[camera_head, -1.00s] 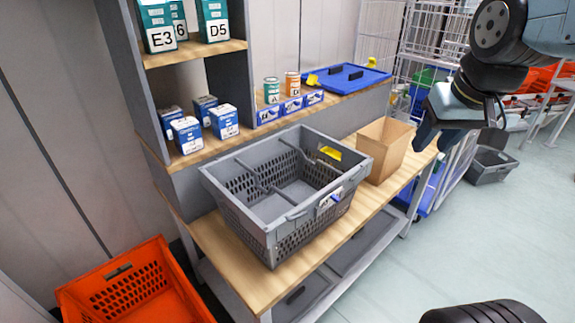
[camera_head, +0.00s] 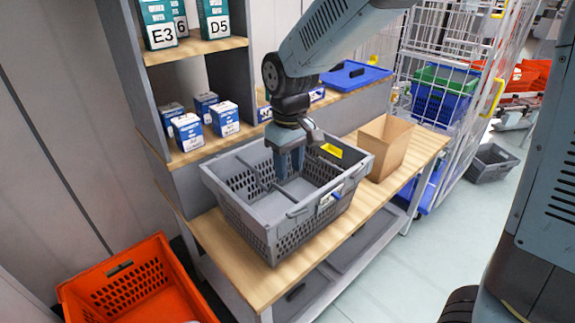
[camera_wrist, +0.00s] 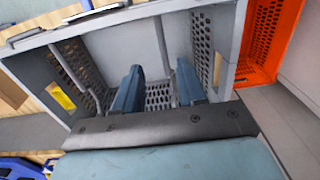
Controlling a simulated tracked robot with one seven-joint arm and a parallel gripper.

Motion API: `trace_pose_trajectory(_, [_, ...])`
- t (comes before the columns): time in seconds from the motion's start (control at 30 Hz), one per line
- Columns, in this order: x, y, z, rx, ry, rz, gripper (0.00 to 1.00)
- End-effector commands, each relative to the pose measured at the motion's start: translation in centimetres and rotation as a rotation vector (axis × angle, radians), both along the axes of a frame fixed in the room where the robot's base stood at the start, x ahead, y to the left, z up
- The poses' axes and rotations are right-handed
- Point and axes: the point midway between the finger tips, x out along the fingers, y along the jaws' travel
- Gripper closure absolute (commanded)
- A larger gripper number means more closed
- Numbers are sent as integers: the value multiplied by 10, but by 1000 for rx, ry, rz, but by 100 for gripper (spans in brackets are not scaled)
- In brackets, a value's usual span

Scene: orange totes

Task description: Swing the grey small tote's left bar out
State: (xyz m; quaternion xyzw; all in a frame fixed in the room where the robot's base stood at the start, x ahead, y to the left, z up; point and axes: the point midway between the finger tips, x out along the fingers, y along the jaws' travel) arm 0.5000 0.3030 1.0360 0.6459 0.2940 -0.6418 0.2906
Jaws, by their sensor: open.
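The grey small tote (camera_head: 262,228) stands upright on the wooden bench. Its left bar (camera_head: 250,174) crosses the tote's left part and is turned inward over the opening. The left bar also shows in the wrist view (camera_wrist: 161,45), appearing between my two fingers, with no clear contact. The other bar shows at the left of the wrist view (camera_wrist: 68,68); in the head view my gripper largely hides it. My gripper (camera_head: 289,170) points down over the tote's opening, fingers apart and empty. It also shows in the wrist view (camera_wrist: 160,64). Exact finger height is unclear.
A cardboard box (camera_head: 384,148) stands right of the tote. Shelves with blue-white boxes (camera_head: 186,131) rise behind, and a blue lid (camera_head: 352,75) lies on the ledge. An orange tote (camera_head: 130,285) is at lower left. Bare bench (camera_head: 253,287) shows in front.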

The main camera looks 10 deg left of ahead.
Motion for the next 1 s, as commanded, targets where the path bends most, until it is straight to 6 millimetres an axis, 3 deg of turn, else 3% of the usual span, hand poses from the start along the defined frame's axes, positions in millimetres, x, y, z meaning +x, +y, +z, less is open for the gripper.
trace_pose_trajectory(0.27, [-2,6,-16,-9,5,15,60])
trace_pose_trajectory(0.7, [-2,6,-63,-9,6,13,60])
trace_pose_trajectory(1.0, [-1,6,-75,-7,4,13,60])
